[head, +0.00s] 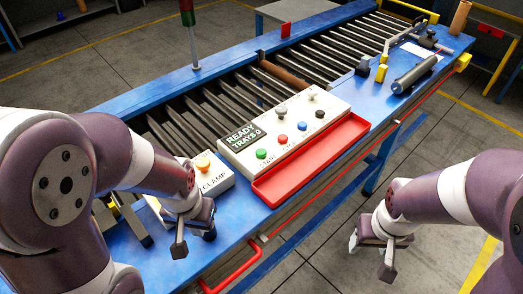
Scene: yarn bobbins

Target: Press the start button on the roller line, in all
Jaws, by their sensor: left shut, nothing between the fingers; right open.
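The green start button (261,154) is at the left end of the white control box (237,158) on the roller line (315,64). A red button (283,139), a blue button (302,126) and a black button (320,114) sit in a row to its right. The box's display reads "READY TRAYS 0". My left gripper (194,240) is shut and empty, pointing down over the blue frame, left of and nearer than the green button, apart from it. My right gripper (370,257) is open and empty, out over the floor in front of the line.
A white clamp box (215,181) with an orange button (202,160) stands just left of the control box. A red tray (264,188) runs along the control box's front. A red handle (236,275) sticks out below the front edge. A stack light (187,12) rises behind.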

